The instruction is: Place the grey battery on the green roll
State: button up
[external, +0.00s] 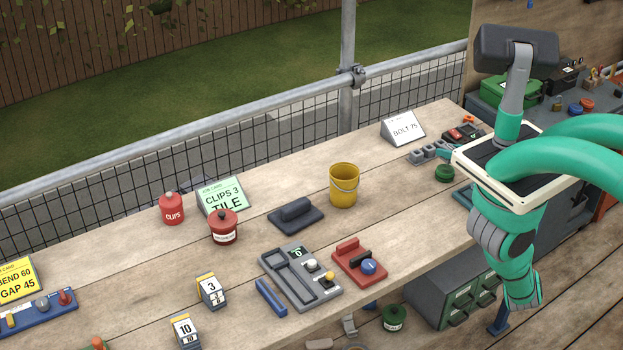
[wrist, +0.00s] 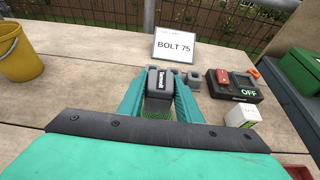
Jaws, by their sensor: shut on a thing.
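The grey battery (wrist: 163,80), a dark block with pale lettering, sits between the teal fingers of my gripper (wrist: 160,98) in the wrist view. The gripper is shut on it. A green patch (wrist: 158,106) shows just below the battery, between the fingers. In the external view the green roll (external: 444,173) lies on the bench beside my arm, close to the teal fingers (external: 446,155). I cannot make out the battery for certain there. Whether the battery touches the roll I cannot tell.
Grey blocks (external: 422,154) stand close by on the bench. A dark switch unit (wrist: 236,86) with a red switch and "OFF", and a white box (wrist: 242,115), are to the right. The BOLT 75 card (wrist: 178,45) stands behind. A yellow bucket (external: 344,186) is left; bench between is clear.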

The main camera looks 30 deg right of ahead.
jog(key=shift+w+d+f, duration=0.2)
jog(key=shift+w+f, duration=0.05)
jog(key=shift+f, duration=1.7)
jog(key=o, duration=1.2)
jog(key=shift+f, duration=0.15)
jog(key=shift+s+d+r, duration=0.1)
jog(key=shift+s+r, duration=0.1)
jog(key=shift+r, duration=0.05)
jog(key=v, duration=1.1)
jog(key=shift+s, duration=0.2)
jog(key=shift+r, duration=0.15)
